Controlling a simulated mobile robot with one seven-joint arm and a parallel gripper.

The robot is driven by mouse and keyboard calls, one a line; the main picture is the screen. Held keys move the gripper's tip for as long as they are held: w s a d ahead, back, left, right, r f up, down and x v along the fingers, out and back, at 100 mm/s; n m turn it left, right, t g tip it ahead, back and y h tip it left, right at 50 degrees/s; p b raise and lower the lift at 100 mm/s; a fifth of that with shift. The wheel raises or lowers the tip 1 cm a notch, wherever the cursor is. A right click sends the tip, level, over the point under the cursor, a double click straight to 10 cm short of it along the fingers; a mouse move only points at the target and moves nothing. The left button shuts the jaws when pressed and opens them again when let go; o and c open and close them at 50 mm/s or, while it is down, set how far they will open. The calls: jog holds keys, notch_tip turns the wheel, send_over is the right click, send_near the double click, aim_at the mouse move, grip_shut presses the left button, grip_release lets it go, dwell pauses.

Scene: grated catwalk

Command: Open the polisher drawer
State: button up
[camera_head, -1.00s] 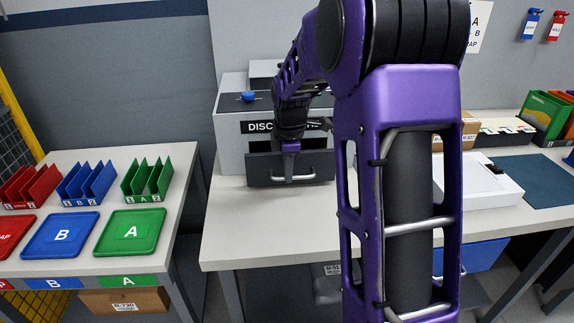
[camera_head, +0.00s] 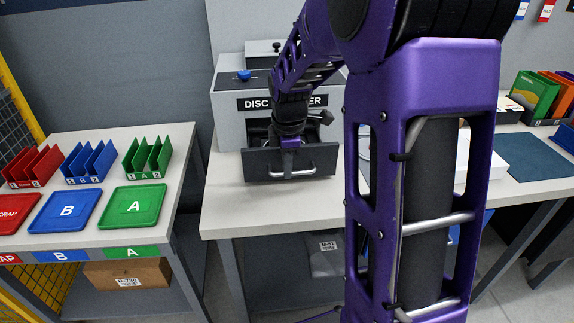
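The polisher (camera_head: 228,106) is a grey box labelled "DISC …ER" on the white table, its label partly hidden by my arm. Its dark drawer front (camera_head: 262,164) stands out ahead of the body, so the drawer is pulled partly open. A silver bar handle (camera_head: 306,172) runs along the drawer front. My gripper (camera_head: 288,172) points down at the left part of the handle, with its fingers at the bar. It appears closed around the bar, though the fingertips are small and partly hidden. The drawer's inside is mostly hidden behind my gripper and wrist.
A blue knob (camera_head: 243,76) sits on top of the polisher. The white table (camera_head: 232,213) is clear in front of the drawer. A side table at left holds red, blue and green trays (camera_head: 133,207) and racks. My purple arm hides much of the right side.

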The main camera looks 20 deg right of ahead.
jog(key=o, duration=0.4)
jog(key=shift+o, duration=0.2)
jog(key=s+r+p, duration=0.3)
jog(key=r, duration=1.4)
jog(key=shift+a, duration=0.35)
jog(key=shift+r, duration=0.1)
